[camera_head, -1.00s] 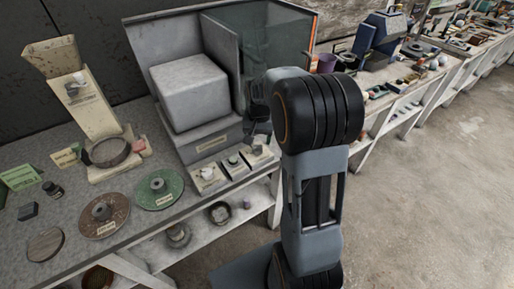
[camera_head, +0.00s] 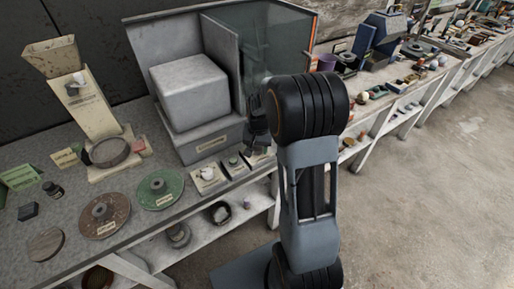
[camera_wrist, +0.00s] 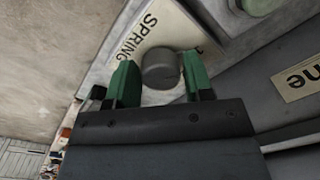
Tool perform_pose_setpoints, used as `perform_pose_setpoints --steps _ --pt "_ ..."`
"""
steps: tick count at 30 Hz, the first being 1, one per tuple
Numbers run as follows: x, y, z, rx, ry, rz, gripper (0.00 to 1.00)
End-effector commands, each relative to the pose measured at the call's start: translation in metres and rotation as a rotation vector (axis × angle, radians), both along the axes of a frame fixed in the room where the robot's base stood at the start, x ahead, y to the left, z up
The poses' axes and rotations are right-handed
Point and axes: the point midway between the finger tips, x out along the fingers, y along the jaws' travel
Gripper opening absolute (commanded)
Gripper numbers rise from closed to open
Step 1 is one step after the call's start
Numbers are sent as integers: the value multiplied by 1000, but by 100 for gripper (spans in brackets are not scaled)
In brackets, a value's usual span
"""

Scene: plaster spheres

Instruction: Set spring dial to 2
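The spring dial's grey round knob (camera_wrist: 160,68) stands on a pale plate (camera_wrist: 152,20) marked "SPRING" in the wrist view. A small mark, perhaps a "1", shows on the plate right of the knob. No pointer setting is readable. My gripper (camera_wrist: 160,78) has its two green fingers apart, one on each side of the knob. The gaps look very narrow, and I cannot tell whether a finger touches it. In the head view my gripper (camera_head: 258,138) is over the rightmost of three small control plates, which it partly hides.
The grey machine (camera_head: 212,142) stands close behind. Discs and a hopper device are further left. Open floor (camera_head: 430,210) lies right.

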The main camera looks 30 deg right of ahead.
Motion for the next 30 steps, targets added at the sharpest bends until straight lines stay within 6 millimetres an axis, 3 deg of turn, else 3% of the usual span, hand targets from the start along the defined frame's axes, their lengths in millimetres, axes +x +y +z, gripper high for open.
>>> perform_pose_setpoints --steps 10,20,30 --pt "0 0 0 0 0 0 15" --pt "0 0 0 0 0 -70 15" --pt "0 0 0 0 -1 -350 15"
